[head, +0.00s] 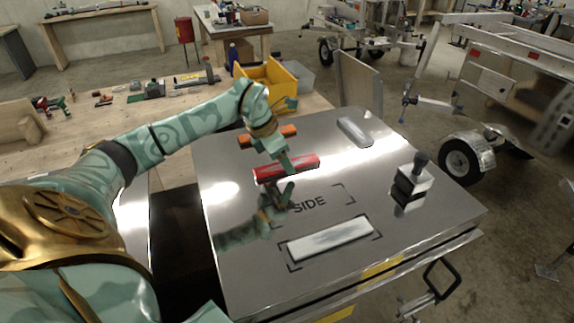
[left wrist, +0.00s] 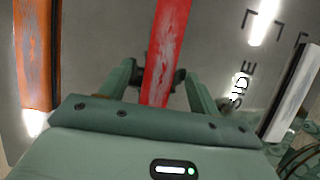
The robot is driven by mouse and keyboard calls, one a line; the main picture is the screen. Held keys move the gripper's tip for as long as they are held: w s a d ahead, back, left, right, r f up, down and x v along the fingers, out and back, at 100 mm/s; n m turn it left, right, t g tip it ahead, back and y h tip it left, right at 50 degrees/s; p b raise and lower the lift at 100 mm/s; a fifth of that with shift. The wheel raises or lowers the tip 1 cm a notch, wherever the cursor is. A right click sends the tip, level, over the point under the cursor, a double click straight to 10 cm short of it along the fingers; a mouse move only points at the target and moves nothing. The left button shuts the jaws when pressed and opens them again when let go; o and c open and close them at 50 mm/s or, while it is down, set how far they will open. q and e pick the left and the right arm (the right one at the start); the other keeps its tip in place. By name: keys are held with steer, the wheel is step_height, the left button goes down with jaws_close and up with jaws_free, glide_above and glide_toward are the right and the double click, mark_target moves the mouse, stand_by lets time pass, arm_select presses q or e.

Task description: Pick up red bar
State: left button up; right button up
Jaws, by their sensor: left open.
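The red bar (head: 300,164), with a scuffed grey patch on its face, lies on the shiny metal table top, behind the printed word SIDE. My left gripper (head: 284,170) reaches down from behind over the bar. It is open. In the left wrist view, the red bar (left wrist: 169,40) runs between the two fingers of my left gripper (left wrist: 158,78), one on each side. I cannot tell whether the fingers touch the bar. The gripper hides part of the bar in the head view. My right gripper is not in view.
An orange bar (head: 288,130) lies behind the red bar. A pale bar (head: 330,239) lies in front inside marked corners, and a silver bar (head: 354,131) lies at the back right. A stamp-like block with a dark knob (head: 411,183) stands at right. A yellow bin (head: 278,75) stands behind.

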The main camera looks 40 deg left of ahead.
arm_select(q)
steer(key=shift+w+f, duration=0.2)
steer(key=shift+f, duration=0.25)
steer(key=shift+d, duration=0.1)
steer(key=c, duration=1.1)
steer(key=shift+r, duration=0.15)
